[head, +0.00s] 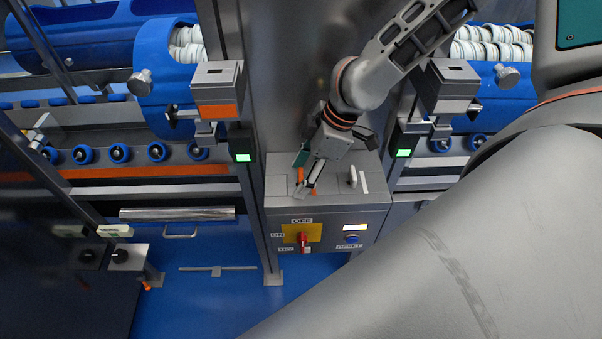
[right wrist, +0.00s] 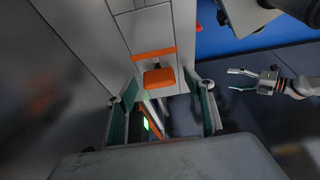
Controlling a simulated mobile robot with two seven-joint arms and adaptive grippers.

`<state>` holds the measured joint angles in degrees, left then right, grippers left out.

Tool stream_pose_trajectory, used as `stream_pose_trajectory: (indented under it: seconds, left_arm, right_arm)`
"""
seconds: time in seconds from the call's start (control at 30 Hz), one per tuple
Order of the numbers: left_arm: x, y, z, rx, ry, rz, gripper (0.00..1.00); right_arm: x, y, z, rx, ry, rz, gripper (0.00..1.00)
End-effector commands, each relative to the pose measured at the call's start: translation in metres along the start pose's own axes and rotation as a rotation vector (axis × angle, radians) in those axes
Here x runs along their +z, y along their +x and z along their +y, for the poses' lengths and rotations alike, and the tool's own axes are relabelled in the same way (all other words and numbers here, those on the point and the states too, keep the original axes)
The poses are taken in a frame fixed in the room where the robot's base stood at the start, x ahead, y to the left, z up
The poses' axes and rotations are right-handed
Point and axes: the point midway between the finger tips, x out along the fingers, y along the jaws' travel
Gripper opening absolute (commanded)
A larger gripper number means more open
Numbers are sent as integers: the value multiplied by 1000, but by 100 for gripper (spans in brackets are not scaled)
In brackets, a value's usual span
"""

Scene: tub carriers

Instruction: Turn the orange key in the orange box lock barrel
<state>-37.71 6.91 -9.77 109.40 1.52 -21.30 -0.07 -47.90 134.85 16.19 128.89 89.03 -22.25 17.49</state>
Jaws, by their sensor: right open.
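The orange key (head: 300,174) stands on top of the grey control box (head: 330,200), beside an orange strip (right wrist: 153,53). Its lock barrel is hidden by the key and gripper. My right gripper (head: 308,178) comes down over it, open. In the right wrist view the orange key head (right wrist: 158,76) shows between and beyond the two teal-padded fingers, with a gap on both sides. I cannot tell how far the key is turned. My left gripper (right wrist: 240,79) is open and empty, well off to the right in the right wrist view.
A white key (head: 353,177) stands on the same box beside a white strip. The box front has a red switch (head: 302,238) on a yellow plate and a blue button (head: 352,239). Steel posts and blue machine parts flank the box. Blue floor lies below.

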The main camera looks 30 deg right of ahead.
Motion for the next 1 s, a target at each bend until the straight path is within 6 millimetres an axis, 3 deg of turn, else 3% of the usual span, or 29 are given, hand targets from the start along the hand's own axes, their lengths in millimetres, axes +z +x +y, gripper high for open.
stream_pose_trajectory:
  seconds: [0.4, 0.57, 1.0]
  left_arm:
    - [-8, 4, 0, -3, -8, 12, 71]
    - [-5, 2, 0, -1, -3, 8, 71]
    - [2, 7, 6, 12, 7, 18, 71]
  right_arm:
    - [0, 5, 0, 1, 0, 0, 53]
    - [0, 5, 0, 1, 1, 0, 11]
    - [0, 6, 1, 17, 36, 2, 9]
